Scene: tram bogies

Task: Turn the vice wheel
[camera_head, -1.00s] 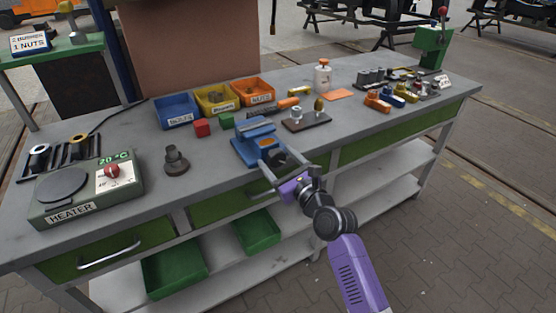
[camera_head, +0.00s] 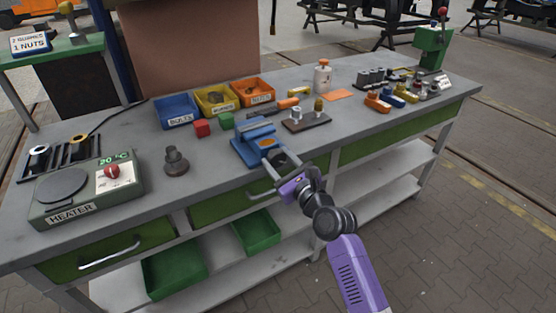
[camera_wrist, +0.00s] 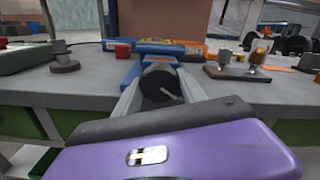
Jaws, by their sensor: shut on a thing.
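The blue vice (camera_head: 256,143) sits at the front edge of the grey workbench. Its dark round wheel (camera_wrist: 160,84) faces me in the wrist view, with a pale handle on its face. My gripper (camera_head: 281,163) reaches the vice from the front. In the wrist view its two grey fingers (camera_wrist: 162,92) lie on either side of the wheel, and the gripper is shut on it. In the head view the wheel is mostly hidden between the fingers.
A heater (camera_head: 85,188) and a dark stepped part (camera_head: 176,160) stand left of the vice. A red block (camera_head: 201,128) and bins are behind it. A board with small parts (camera_head: 306,121) is to its right. A drawer front (camera_head: 230,204) is below.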

